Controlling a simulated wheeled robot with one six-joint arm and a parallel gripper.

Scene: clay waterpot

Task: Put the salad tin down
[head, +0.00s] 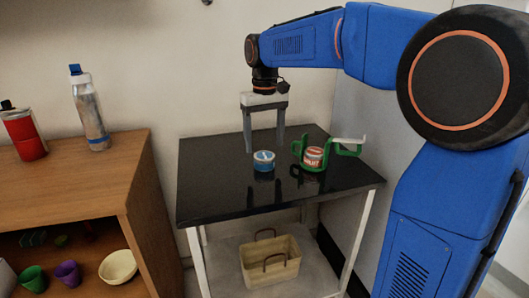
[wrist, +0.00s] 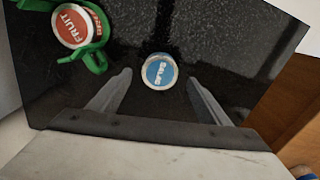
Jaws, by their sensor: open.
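The salad tin (head: 264,161) is a small blue and white tin standing upright on the black table top (head: 220,192). In the wrist view its blue lid (wrist: 160,71) faces me, between and just beyond the fingertips. My gripper (head: 265,147) points down above the tin with its fingers apart. In the wrist view the open gripper (wrist: 162,82) has a finger on each side of the tin, with gaps showing. Nothing is held.
A red and white fruit tin (head: 313,157) sits in a green holder (head: 297,150) to the right on the table. A basket (head: 270,262) stands on the lower shelf. A wooden cabinet (head: 75,185) with a bottle (head: 89,110) is at left. The table's left part is clear.

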